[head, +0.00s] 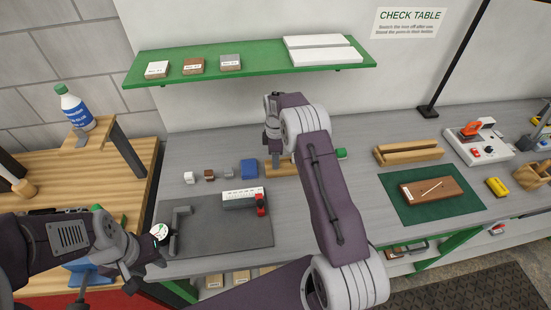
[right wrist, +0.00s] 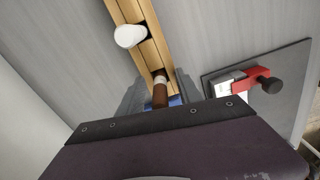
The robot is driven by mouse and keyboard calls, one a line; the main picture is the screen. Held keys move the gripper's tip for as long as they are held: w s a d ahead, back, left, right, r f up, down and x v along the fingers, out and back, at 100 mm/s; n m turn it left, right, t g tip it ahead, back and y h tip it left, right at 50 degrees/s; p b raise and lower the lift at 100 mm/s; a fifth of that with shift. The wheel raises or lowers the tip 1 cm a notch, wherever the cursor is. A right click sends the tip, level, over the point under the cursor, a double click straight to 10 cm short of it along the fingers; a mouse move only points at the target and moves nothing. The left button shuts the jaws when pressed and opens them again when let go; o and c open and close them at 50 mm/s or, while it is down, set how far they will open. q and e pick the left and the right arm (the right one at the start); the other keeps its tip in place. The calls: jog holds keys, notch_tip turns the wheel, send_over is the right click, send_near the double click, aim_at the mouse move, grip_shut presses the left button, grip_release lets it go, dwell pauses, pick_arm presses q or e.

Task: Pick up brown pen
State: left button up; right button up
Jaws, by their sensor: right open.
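The brown pen (right wrist: 160,94) stands in a slot of the wooden pen holder (right wrist: 124,10) in the right wrist view, with its end towards the camera. My right gripper (right wrist: 159,98) is open, with one grey jaw on each side of the pen; I cannot tell whether they touch it. A white pen (right wrist: 130,36) stands in the same holder. In the head view my right gripper (head: 275,158) points down over the holder (head: 288,169), and the brown pen is hidden. My left gripper (head: 143,255) is low at the left, near a round white dial (head: 159,231); its jaws are unclear.
Small white, brown, grey and blue blocks (head: 249,168) lie left of the holder. A grey mat (head: 255,232) bears a white device with a red clamp (head: 261,205). A green shelf (head: 265,70) hangs above. A green mat (head: 460,205) with a wooden board lies at the right.

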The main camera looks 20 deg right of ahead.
grip_shut()
notch_tip(320, 180, up, 10)
jog(key=shift+r+b, duration=0.1)
jog(key=shift+b, duration=0.6)
